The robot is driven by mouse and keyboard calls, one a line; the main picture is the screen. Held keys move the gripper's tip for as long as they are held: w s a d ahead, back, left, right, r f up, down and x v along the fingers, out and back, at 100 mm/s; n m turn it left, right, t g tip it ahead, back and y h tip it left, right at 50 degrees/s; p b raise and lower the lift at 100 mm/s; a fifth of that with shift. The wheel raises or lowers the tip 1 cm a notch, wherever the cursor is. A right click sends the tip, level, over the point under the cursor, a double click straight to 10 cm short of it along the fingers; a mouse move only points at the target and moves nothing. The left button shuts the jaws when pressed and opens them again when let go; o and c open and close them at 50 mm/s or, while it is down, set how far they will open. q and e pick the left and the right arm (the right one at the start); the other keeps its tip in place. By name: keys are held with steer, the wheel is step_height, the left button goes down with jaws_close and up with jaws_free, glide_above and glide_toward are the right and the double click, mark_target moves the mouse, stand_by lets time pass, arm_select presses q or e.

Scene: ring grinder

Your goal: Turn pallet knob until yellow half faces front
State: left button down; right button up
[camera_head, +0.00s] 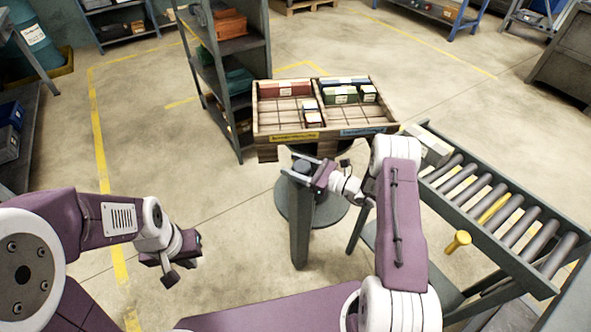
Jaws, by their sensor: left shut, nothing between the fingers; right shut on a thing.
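The wooden pallet (277,146) sits on a round-based stand at the centre. Its near side carries a yellow label (295,136) on the left and a blue label (362,131) on the right. A dark round knob (301,166) tops a grey-green post in front of the pallet. My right gripper (318,176) is at the knob and shut on it; the fingers are small and partly hidden. My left gripper (181,268) is shut and empty, low over the floor at left, well apart from the pallet.
The pallet holds a red box (285,89), green boxes (342,95) and small boxes. A roller conveyor (487,199) with a pale box (428,146) stands close on the right. A shelf (232,70) stands behind left. Floor between the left gripper and the post is clear.

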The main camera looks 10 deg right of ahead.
steer(key=n+g+y+b, duration=0.1)
steer(key=n+g+b, duration=0.1)
steer(key=g+b, duration=0.1)
steer(key=s+n+g+y+b, duration=0.1)
steer(key=n+g+b, duration=0.1)
steer(key=g+b, duration=0.1)
steer(key=n+g+y+b, duration=0.2)
steer(key=n+g+b, duration=0.1)
steer(key=g+b, duration=0.1)
steer(key=shift+s+a+f, duration=0.2)
steer(key=shift+a+f, duration=0.1)
steer(key=shift+f, duration=0.05)
steer(key=shift+s+r+n+g+b, duration=0.15)
steer(key=shift+n+g+b, duration=0.25)
steer(key=shift+g+b, duration=0.2)
steer(key=shift+s+r+n+g+b, duration=0.1)
steer(key=shift+n+g+b, duration=0.35)
steer(key=shift+g, duration=0.25)
steer(key=shift+r, duration=0.1)
steer(key=o, duration=1.4)
